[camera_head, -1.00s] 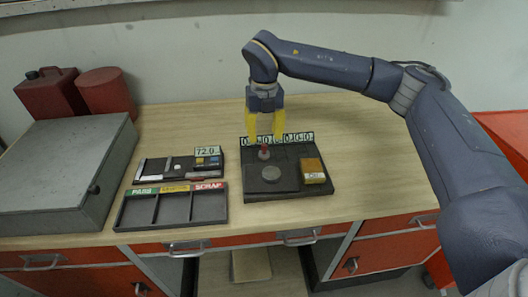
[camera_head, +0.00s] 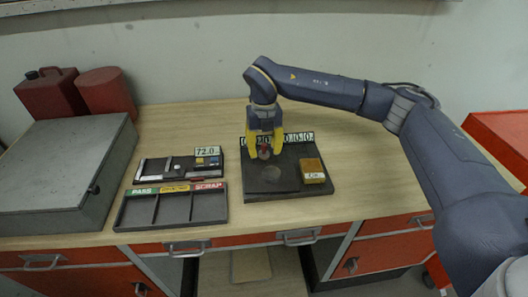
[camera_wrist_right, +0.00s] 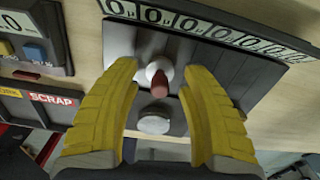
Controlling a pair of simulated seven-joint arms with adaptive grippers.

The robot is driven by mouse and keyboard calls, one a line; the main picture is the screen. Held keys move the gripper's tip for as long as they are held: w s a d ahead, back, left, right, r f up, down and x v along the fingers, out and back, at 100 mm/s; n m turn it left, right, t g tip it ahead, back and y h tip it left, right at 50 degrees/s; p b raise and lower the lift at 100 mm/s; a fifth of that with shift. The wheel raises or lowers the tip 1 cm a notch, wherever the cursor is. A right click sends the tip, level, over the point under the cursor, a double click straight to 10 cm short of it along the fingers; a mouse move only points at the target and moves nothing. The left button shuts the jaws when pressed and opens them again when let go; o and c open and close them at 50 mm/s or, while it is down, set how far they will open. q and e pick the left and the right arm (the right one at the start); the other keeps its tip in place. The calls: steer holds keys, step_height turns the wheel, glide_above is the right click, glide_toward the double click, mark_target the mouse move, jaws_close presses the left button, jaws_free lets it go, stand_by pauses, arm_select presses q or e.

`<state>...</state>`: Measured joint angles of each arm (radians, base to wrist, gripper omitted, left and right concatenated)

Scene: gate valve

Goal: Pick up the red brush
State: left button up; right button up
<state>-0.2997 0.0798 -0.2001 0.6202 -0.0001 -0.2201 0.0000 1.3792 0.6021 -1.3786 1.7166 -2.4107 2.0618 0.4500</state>
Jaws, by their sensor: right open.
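The red brush (camera_head: 264,149) stands on the dark plate (camera_head: 240,190), toward its back left. In the right wrist view the red brush (camera_wrist_right: 160,86) shows as a small dark red handle with a pale round part behind it. My right gripper (camera_head: 265,155) points down over the brush, its yellow fingers on either side of it. In the right wrist view my right gripper (camera_wrist_right: 157,72) is open, with a visible gap between each finger and the brush. The fingers partly cover the brush in the head view. My left gripper is not in view.
A brown block (camera_head: 312,168) sits on the plate's right side, and a number strip (camera_head: 299,137) runs along its back. A sorting tray (camera_head: 172,207), a gauge holder (camera_head: 150,169) and a grey case (camera_head: 60,170) stand left. The right tabletop is clear.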

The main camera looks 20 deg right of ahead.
mark_target(264, 144)
jaws_close()
steer(key=shift+r, duration=0.1)
stand_by(0.6)
step_height(264, 144, up, 20)
stand_by(0.6)
stand_by(0.4)
